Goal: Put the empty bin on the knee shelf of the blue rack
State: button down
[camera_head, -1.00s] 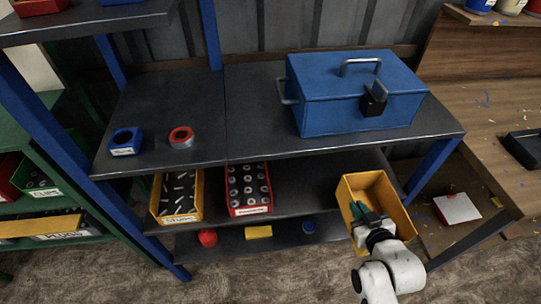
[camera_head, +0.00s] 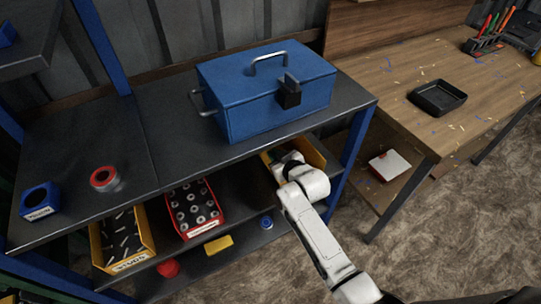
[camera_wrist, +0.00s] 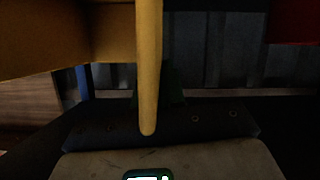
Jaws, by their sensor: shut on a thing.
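The empty yellow bin (camera_head: 312,151) is at the right end of the blue rack, partly under the upper shelf's front edge and partly behind my arm. My gripper (camera_head: 281,160) is shut on the bin's near wall; its fingers are mostly hidden in the head view. In the wrist view the bin wall (camera_wrist: 149,65) stands upright between the fingers. The knee shelf (camera_head: 240,188) of the blue rack runs below the upper shelf. I cannot tell whether the bin's bottom touches it.
On the knee shelf, a red bin of round parts (camera_head: 194,207) and a yellow bin of screws (camera_head: 122,240) stand to the left. A blue toolbox (camera_head: 262,100) sits above. The rack's blue right post (camera_head: 352,150) is close to the bin. Small items lie on the shelf below.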

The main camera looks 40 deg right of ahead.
jog(key=shift+w+d, duration=0.2)
jog(key=shift+w, duration=0.4)
jog(key=shift+w+d, duration=0.2)
jog(key=shift+w, duration=0.4)
jog(key=shift+w+d+f, duration=0.1)
jog(key=shift+w+f, duration=0.05)
jog(key=shift+w, duration=0.15)
jog(key=shift+f, duration=1.6)
jog(key=c, duration=1.2)
grip_release()
jog(key=shift+s, duration=0.1)
